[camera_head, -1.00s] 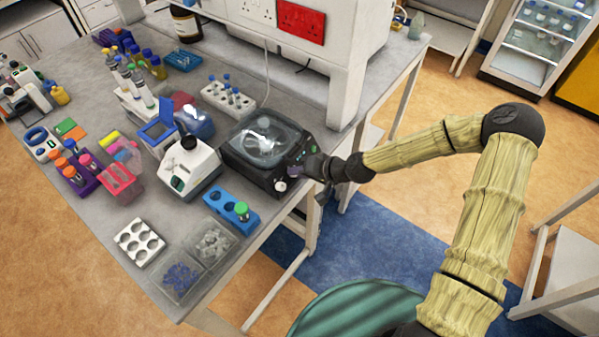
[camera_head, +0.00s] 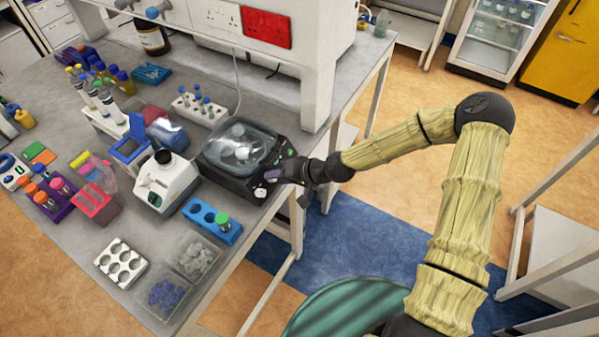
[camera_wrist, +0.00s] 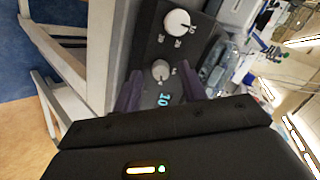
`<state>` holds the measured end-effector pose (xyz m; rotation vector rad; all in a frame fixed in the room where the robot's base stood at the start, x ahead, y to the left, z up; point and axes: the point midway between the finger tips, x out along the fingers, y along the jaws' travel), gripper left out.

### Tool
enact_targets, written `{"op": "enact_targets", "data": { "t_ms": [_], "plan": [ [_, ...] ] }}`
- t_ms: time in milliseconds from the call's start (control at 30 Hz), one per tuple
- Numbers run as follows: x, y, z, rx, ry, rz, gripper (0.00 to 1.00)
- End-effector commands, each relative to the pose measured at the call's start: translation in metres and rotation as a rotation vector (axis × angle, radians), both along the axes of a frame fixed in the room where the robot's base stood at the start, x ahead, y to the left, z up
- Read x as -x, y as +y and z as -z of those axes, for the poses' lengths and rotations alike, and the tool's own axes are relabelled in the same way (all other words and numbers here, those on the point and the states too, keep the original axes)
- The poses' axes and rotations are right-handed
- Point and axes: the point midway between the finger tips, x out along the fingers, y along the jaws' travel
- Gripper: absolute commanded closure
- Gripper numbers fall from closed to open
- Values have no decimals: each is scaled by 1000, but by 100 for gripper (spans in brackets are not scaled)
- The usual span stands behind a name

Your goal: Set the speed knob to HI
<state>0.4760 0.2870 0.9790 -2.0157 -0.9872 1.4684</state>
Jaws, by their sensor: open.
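The black benchtop machine with a clear domed lid (camera_head: 236,150) stands near the bench's front edge in the head view. Its control panel shows in the wrist view, with a larger white knob (camera_wrist: 178,22) at the top, a smaller grey knob (camera_wrist: 160,69) below it, and a lit cyan "10" display (camera_wrist: 165,99). Numbers surround the white knob; the marks by the grey knob are too small to read. My gripper (camera_wrist: 161,78) is open, its purple fingers on either side of the grey knob. I cannot tell whether they touch it. In the head view my gripper (camera_head: 276,174) is at the panel.
A white and black instrument (camera_head: 166,182) and a blue tube rack (camera_head: 211,221) stand left of the machine. A white tube rack (camera_head: 199,108) stands behind it. The white bench post (camera_head: 318,90) rises behind right.

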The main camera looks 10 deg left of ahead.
Motion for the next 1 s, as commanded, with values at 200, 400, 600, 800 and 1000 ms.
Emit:
{"op": "enact_targets", "data": {
  "t_ms": [200, 400, 600, 800, 1000],
  "plan": [
    [4, -25, -17, 1, -3, 3, 58],
    [10, -51, -39, 1, -3, 3, 58],
    [16, -75, -59, 0, -1, 3, 58],
    [21, -97, -77, 1, -1, 3, 58],
    [26, -118, -94, 1, 0, 2, 58]
  ]
}}
